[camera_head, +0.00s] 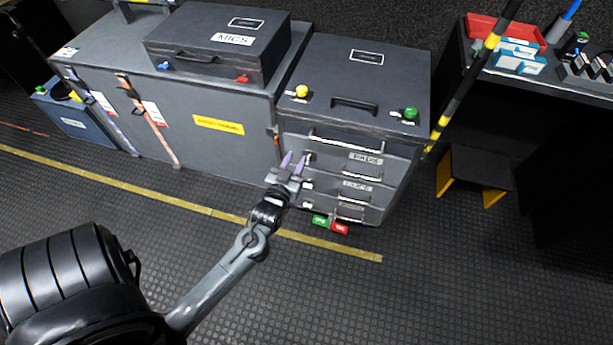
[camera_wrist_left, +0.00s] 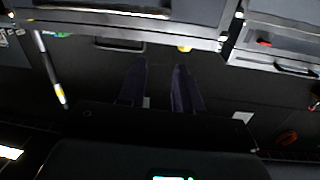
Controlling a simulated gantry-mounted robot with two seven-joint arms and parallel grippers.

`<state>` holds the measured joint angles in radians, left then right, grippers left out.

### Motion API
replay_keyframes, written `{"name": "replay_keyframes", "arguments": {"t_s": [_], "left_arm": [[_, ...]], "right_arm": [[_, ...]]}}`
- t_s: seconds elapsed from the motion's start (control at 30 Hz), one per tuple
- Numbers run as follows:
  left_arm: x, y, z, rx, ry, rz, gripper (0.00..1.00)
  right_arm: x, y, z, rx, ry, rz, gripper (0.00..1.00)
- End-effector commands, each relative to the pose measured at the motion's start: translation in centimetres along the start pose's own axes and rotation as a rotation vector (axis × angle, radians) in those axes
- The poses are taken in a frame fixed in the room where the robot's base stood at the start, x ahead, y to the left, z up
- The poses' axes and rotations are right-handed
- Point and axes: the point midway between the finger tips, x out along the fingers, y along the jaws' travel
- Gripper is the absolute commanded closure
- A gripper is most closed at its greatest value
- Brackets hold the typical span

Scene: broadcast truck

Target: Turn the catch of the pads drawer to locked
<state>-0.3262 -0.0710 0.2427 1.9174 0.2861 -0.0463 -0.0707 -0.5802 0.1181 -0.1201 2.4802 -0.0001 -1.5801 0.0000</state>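The grey drawer cabinet (camera_head: 355,85) stands right of the middle in the head view. Its front has several stacked drawers with pale pull handles and small labels; the top labelled drawer (camera_head: 350,157) may be the pads drawer, but the print is too small to be sure. Small pale catches (camera_head: 308,185) sit at the drawers' left edge, too small to tell how they are turned. My left gripper (camera_head: 293,162) is in front of the cabinet's upper left edge, partly covering it. Its purple fingers are apart and empty, also in the left wrist view (camera_wrist_left: 160,85). My right gripper does not show.
A green tag (camera_head: 320,220) and a red tag (camera_head: 340,228) are at the cabinet's foot. A long grey case (camera_head: 215,125) with a MICS case (camera_head: 215,45) on top stands left. A striped pole (camera_head: 465,80) stands close on the right. The front floor is mostly clear.

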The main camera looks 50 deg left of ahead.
Motion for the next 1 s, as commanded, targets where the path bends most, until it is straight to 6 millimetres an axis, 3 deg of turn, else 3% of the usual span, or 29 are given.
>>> {"name": "replay_keyframes", "arguments": {"t_s": [0.03,0.1,0.3,0.4,0.6,0.83,1.0], "left_arm": [[0.4,0.0,3.8,-0.007,0.001,-0.015,0.66],[0.9,-0.2,6.4,-0.015,-0.001,-0.033,0.66],[2.0,-0.2,13.0,-0.041,-0.003,-0.068,0.66],[2.5,-0.1,15.1,-0.055,0.004,-0.078,0.66],[3.2,0.5,17.5,-0.074,0.019,-0.084,0.66],[3.9,0.7,18.2,-0.079,0.028,-0.084,0.66],[5.6,0.6,18.1,-0.080,0.030,-0.083,0.66]], "right_arm": [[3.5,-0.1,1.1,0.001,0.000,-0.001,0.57],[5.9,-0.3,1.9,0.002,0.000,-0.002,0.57],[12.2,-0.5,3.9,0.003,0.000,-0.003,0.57],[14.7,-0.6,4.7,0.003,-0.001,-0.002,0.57],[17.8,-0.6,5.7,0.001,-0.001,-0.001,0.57],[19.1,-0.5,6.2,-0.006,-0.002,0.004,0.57],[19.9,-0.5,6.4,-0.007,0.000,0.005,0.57]]}}
